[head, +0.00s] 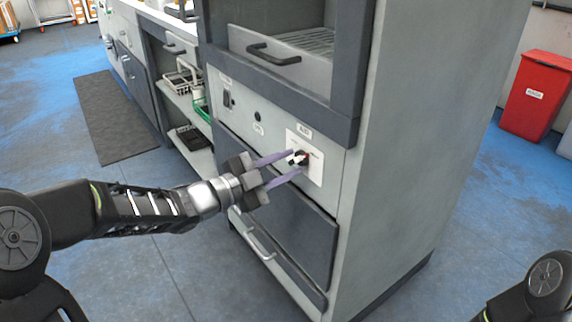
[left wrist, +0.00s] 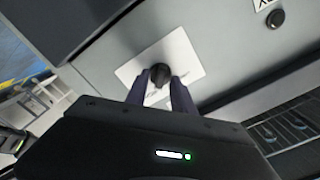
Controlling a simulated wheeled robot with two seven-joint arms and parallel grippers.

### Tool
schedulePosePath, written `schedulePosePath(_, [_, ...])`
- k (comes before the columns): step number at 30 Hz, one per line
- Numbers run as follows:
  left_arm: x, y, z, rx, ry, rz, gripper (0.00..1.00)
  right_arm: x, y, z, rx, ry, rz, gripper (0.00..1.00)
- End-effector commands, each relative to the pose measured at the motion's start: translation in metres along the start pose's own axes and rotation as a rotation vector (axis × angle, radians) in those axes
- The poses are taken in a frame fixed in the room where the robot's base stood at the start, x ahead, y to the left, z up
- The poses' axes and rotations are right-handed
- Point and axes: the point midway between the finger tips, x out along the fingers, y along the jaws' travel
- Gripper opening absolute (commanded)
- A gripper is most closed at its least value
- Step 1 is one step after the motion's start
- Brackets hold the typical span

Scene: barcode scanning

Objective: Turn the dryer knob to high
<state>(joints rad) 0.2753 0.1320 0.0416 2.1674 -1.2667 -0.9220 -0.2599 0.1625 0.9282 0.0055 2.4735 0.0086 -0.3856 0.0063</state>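The dryer (head: 400,150) is a tall grey cabinet in the middle of the head view. Its knob (head: 300,158) is dark with some red and white, on a white square plate (head: 316,172) on the front panel. In the left wrist view the black knob (left wrist: 160,74) stands out from the plate (left wrist: 186,52). My left gripper (head: 286,166) is at the plate with its two purple fingers apart, one on each side of the knob. I cannot tell whether the fingers touch it. The markings around the knob are too small to read. My right gripper is outside both views.
The dryer's upper door has a handle (head: 272,54), and a lower drawer handle (head: 258,246) sits below the panel. A black button (head: 257,117) is left of the plate. A red bin (head: 537,95) stands at the right. A dark mat (head: 115,115) lies on the blue-grey floor.

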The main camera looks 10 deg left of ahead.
Motion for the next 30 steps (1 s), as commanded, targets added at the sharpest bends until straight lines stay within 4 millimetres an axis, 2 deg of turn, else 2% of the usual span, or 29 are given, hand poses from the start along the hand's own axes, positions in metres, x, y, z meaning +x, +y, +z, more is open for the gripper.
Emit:
schedulePosePath(11, [-0.005,-0.001,0.0,0.0,-0.001,-0.001,0.33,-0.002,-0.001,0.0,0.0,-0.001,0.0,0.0])
schedulePosePath(14, [-0.015,-0.002,-0.001,0.0,-0.001,-0.002,0.33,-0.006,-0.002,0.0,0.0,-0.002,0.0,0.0])
schedulePosePath(24, [-0.068,-0.002,0.0,-0.001,-0.003,-0.002,0.33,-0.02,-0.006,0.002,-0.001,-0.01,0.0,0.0])
schedulePosePath(30, [-0.079,0.0,0.0,-0.001,0.0,0.0,0.33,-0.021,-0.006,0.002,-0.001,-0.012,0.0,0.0])
